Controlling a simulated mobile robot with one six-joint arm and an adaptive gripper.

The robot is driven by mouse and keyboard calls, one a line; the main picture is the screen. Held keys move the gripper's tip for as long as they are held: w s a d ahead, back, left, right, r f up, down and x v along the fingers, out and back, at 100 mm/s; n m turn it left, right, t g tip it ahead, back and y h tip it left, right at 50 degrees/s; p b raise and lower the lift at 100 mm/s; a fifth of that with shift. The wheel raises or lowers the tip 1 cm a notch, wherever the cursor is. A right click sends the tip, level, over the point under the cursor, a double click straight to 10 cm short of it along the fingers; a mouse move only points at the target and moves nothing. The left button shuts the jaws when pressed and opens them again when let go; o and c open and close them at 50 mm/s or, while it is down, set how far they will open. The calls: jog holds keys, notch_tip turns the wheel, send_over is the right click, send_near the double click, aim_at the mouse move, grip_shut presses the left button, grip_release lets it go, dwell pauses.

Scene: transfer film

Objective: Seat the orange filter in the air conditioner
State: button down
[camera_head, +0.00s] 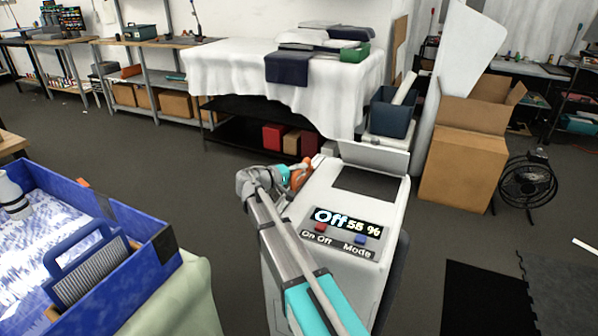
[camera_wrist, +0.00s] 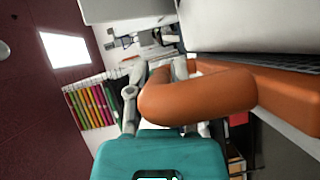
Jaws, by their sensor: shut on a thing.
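The air conditioner (camera_head: 312,240) is a white box with a panel reading "Off" and "55 %"; its top flap (camera_head: 378,155) stands up behind a dark top recess (camera_head: 368,187). The orange filter (camera_head: 299,175) is at its far left side. In the wrist view its rounded handle (camera_wrist: 200,95) is large, and its flat part (camera_wrist: 285,90) runs right between two pale surfaces. I cannot tell how deep it sits. My gripper (camera_head: 291,178) is shut on the handle; in the wrist view its fingers (camera_wrist: 155,80) are partly hidden behind the handle.
A blue crate (camera_head: 165,243) at left holds a grey filter with a blue handle (camera_head: 85,270). A white-draped table (camera_head: 225,70) stands behind. A cardboard box (camera_head: 463,170) and a black fan (camera_head: 527,185) stand at right. Floor is clear between crate and back shelves.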

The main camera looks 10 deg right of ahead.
jog(key=c, duration=0.5)
grip_release()
jog(key=shift+r, duration=0.1)
jog(key=p+v, duration=0.1)
jog(key=v, duration=1.1)
jog(key=shift+p, duration=0.3)
